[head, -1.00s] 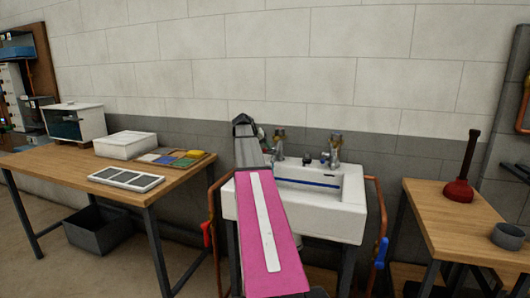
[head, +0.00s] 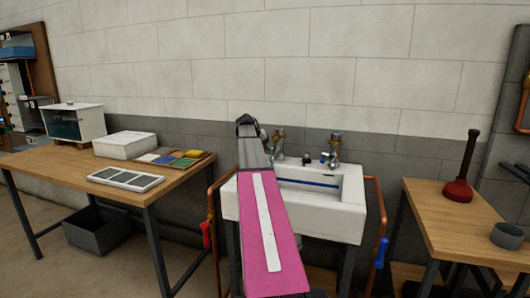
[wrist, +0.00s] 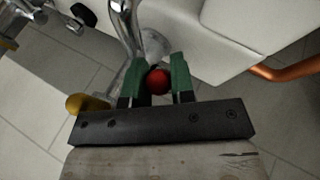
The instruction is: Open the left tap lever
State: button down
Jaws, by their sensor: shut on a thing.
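The white sink (head: 335,219) stands against the wall with two chrome taps above it. The left tap (head: 279,143) is partly hidden behind my pink arm in the head view; the right tap (head: 335,150) is clear. In the wrist view, my gripper (wrist: 160,76) has its green fingers shut on a red ball (wrist: 158,81), which looks like the end of the left tap lever. The chrome tap body (wrist: 124,18) curves just beyond the fingers. A brass-coloured part (wrist: 86,103) shows to the left. The rest of the lever is mostly hidden, so its angle is unclear.
A copper pipe with a red handle (head: 206,234) is left of the sink; one with a blue handle (head: 381,252) is right. A wooden bench (head: 60,168) with trays stands left. A table (head: 440,215) with a plunger (head: 460,185) stands right.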

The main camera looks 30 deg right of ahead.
jog(key=shift+w+d+r+n+g+y, duration=0.15)
jog(key=shift+w+d+r+g+y, duration=0.15)
jog(key=shift+r+y, duration=0.2)
jog(key=shift+w+d+r+n+g+y, duration=0.15)
jog(key=shift+r+g+y, duration=0.25)
jog(key=shift+r+y, duration=0.1)
jog(key=shift+r+g+y, duration=0.2)
jog(key=shift+g+y, duration=0.1)
jog(key=shift+y, duration=0.1)
jog(key=c, duration=1)
grip_release()
jog(key=shift+o, duration=0.2)
